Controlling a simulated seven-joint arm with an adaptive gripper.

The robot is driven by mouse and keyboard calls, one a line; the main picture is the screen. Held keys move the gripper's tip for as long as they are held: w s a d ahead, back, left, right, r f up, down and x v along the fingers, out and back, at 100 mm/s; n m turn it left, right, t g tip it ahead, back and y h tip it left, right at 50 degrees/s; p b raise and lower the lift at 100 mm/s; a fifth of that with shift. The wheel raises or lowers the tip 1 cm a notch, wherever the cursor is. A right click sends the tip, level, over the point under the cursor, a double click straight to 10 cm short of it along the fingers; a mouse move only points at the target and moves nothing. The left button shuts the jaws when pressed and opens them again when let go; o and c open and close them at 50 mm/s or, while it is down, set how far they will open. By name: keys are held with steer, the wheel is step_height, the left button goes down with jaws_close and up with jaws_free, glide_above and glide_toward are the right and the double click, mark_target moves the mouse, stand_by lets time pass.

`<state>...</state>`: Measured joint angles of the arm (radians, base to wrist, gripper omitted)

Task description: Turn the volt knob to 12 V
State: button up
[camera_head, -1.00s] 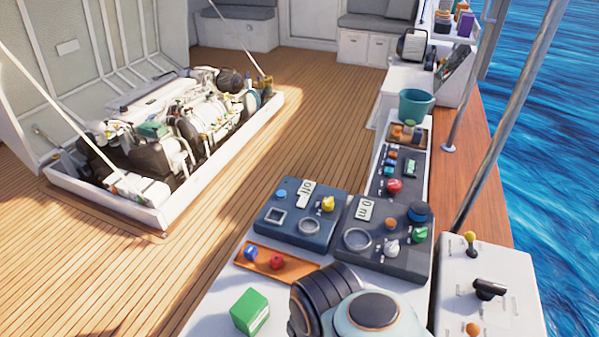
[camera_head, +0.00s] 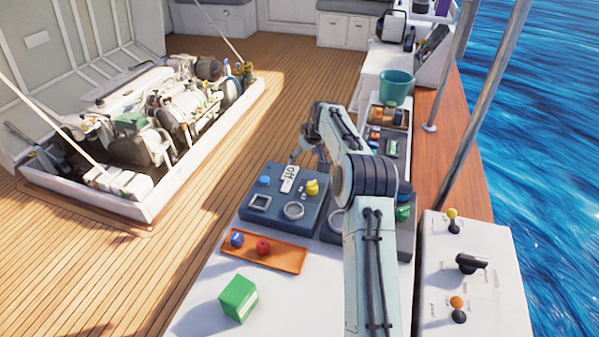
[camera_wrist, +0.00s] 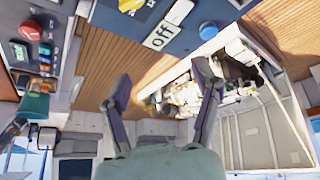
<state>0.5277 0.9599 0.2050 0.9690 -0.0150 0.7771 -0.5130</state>
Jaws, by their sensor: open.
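The dark blue panel with the small "off" display (camera_head: 289,180) stands on the white counter. It carries a yellow knob (camera_head: 311,187) at its right, a blue knob (camera_head: 265,181) at its left, and round and square frames. I cannot read which knob is the volt knob. In the wrist view the panel is at the top, with its "off" display (camera_wrist: 161,35), blue knob (camera_wrist: 208,31) and yellow knob (camera_wrist: 130,5) cut by the edge. My gripper (camera_wrist: 161,78) is open and empty. In the head view my gripper (camera_head: 298,154) is small, just beyond the panel's far edge.
My arm covers much of the panel to the right. An orange tray (camera_head: 284,258) holds a blue and a red knob; a green cube (camera_head: 238,298) lies nearer. A white box (camera_head: 480,285) with levers stands right. A teal bucket (camera_head: 396,86) and open engine hatch (camera_head: 150,205) lie beyond.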

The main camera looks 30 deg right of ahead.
mark_target(313, 184)
steer(key=shift+m+g, duration=0.5)
steer(key=d+f, duration=0.1)
steer(key=f, duration=0.1)
steer(key=s+d+f, duration=0.1)
steer(key=f, duration=0.1)
steer(key=s+d+f, duration=0.1)
steer(key=f, duration=0.1)
steer(key=shift+s+f, duration=0.2)
steer(key=shift+f, duration=0.15)
steer(key=x, duration=0.5)
steer(key=shift+w+a+f, duration=0.1)
steer(key=shift+w+f, duration=0.1)
steer(key=shift+f, duration=0.15)
steer(key=c, duration=1.1)
